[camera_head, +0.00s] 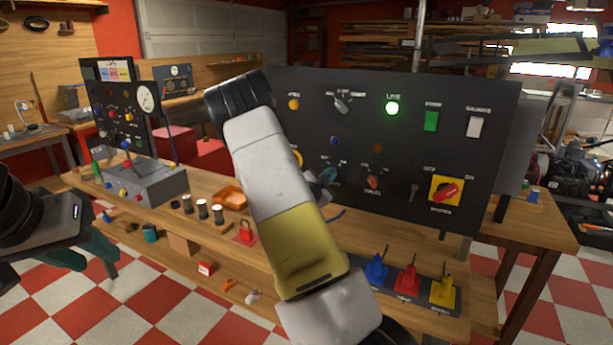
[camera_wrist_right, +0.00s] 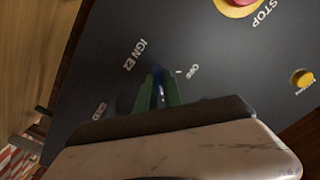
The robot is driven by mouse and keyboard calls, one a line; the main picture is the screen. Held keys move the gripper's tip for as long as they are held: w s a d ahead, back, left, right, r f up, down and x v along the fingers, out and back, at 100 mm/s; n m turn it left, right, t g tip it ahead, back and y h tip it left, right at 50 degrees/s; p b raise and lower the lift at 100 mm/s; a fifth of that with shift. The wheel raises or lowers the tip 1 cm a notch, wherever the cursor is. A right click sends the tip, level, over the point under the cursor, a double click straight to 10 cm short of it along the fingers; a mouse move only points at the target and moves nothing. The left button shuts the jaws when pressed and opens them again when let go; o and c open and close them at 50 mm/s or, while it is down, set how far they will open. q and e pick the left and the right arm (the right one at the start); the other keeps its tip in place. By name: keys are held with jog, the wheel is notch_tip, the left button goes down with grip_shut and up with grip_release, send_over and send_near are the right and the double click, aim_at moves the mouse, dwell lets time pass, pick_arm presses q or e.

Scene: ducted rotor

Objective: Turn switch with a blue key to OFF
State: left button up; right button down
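The dark upright panel (camera_head: 400,130) carries the switches and fills the right half of the head view. In the right wrist view, the blue key (camera_wrist_right: 158,78) sits at the panel between the green fingers of my right gripper (camera_wrist_right: 159,90), which look shut on it. In the head view, my right gripper (camera_head: 326,180) is at the panel's lower left, mostly behind my forearm. My left gripper (camera_head: 60,255) is at the far left, open and empty, away from the panel.
A red and yellow rotary switch (camera_head: 446,191), a lit green lamp (camera_head: 392,108) and other controls share the panel. Blue, red and yellow pieces (camera_head: 407,281) stand on the bench below. A grey control box (camera_head: 145,182) stands at left.

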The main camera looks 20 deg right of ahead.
jog(key=shift+n, duration=0.4)
jog(key=n, duration=0.2)
jog(key=shift+a+n, duration=0.1)
jog(key=shift+n, duration=0.3)
jog(key=n, duration=0.9)
jog(key=shift+w, duration=0.1)
jog(key=shift+a+n, duration=0.1)
jog(key=shift+n, duration=1.6)
jog(key=c, duration=1.5)
grip_release()
